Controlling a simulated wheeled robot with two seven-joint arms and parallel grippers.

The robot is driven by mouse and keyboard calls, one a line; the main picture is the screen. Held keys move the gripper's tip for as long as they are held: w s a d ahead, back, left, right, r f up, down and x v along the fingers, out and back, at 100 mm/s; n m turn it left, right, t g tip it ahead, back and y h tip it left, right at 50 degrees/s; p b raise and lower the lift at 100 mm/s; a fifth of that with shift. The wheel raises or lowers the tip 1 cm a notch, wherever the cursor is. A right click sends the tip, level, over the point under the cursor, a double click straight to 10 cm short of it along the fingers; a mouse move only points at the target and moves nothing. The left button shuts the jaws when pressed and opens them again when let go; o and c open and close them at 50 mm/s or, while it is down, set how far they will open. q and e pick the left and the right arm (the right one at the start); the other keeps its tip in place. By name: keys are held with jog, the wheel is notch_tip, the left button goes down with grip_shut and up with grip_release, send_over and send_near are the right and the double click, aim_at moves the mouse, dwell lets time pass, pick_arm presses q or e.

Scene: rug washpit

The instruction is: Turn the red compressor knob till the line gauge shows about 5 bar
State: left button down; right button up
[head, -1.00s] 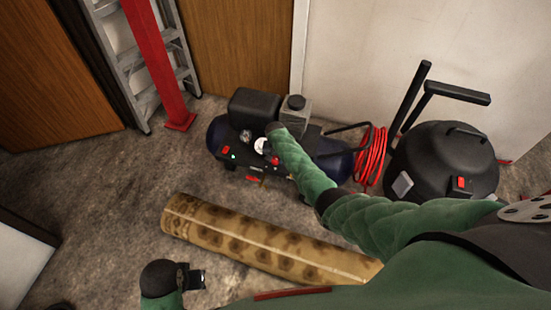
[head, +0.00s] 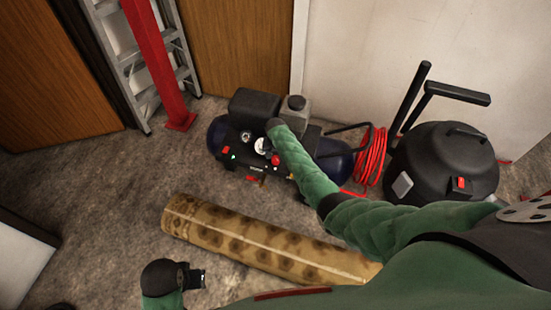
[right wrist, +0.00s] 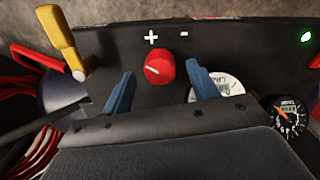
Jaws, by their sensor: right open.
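The red compressor knob (head: 275,160) is on the front panel of the dark blue compressor (head: 334,163). In the right wrist view the red knob (right wrist: 160,70) has a white mark pointing left and slightly up, with "+" and "-" printed beyond it. My right gripper (right wrist: 160,75) is open, with one blue finger on each side of the knob and gaps between. The white-faced gauge (right wrist: 226,86) is partly behind the right-hand finger; its needle cannot be read. It also shows small in the head view (head: 261,146). My left gripper (head: 196,279) is low in the head view, away from the compressor.
A dark-faced gauge (right wrist: 288,117), a yellow lever (right wrist: 62,40) and a green light (right wrist: 306,37) are on or near the panel. A rolled rug (head: 230,230) lies in front. A red hose coil (head: 370,157) and black vacuum (head: 440,165) stand right; a ladder (head: 140,60) leans left.

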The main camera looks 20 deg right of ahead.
aim_at(276, 158)
notch_tip(276, 158, up, 4)
jog(key=shift+f, duration=0.1)
jog(key=shift+r, duration=0.75)
pick_arm(q)
jog(key=shift+f, duration=0.15)
jog(key=shift+s, duration=0.1)
pick_arm(e)
jog(key=shift+n, duration=0.3)
